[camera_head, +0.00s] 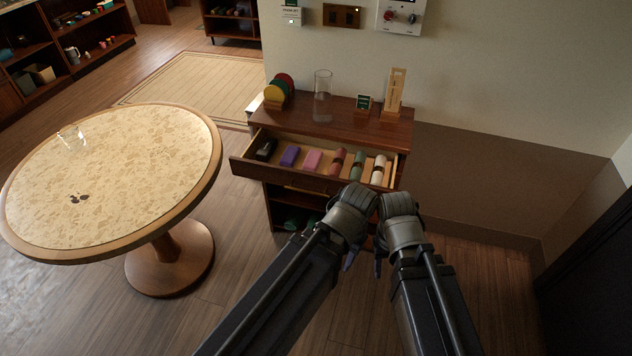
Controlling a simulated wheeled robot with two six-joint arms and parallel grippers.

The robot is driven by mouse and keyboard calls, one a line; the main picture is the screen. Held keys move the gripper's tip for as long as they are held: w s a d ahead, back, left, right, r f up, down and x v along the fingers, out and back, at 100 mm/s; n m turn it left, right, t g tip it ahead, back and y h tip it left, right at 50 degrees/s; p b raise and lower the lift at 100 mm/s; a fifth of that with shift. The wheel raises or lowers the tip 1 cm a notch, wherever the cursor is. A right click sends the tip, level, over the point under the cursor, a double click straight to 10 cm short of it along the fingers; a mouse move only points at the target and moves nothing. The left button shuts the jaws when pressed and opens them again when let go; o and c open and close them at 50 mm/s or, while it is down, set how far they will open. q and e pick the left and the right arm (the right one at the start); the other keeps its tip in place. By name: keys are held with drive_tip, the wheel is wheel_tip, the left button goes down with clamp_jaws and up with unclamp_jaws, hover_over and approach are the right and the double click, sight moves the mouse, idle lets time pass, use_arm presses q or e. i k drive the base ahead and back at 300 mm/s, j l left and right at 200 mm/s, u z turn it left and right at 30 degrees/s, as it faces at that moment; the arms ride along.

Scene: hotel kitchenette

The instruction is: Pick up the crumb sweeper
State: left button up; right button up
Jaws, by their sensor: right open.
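A small black object (265,150), which looks like the crumb sweeper, lies at the left end of the pulled-out drawer (241,165). It is small in view and nothing touches it but the drawer. My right gripper (378,262) points down in front of the cabinet, right of the drawer's middle; it is open, mostly hidden by its own wrist, and apart from the black object. My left gripper (348,260) hangs close beside it, also largely hidden behind its wrist, so I cannot see its jaws clearly.
The drawer also holds a purple pack (289,156), a pink pack (312,160) and several rolls. On the cabinet top (300,112) stand coloured discs (284,82), a glass (323,95) and a wooden holder (394,92). A round table (110,170) with dark crumbs (79,198) is left.

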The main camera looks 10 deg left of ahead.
sight(267, 149)
drive_tip(key=u, duration=1.1)
drive_tip(key=i+j+z, duration=0.2)
drive_tip(key=i, duration=0.3)
drive_tip(key=i+j+z, duration=0.2)
drive_tip(key=i, duration=0.25)
drive_tip(key=i+j+z, duration=0.15)
drive_tip(key=i+j, duration=0.25)
drive_tip(key=i, duration=0.1)
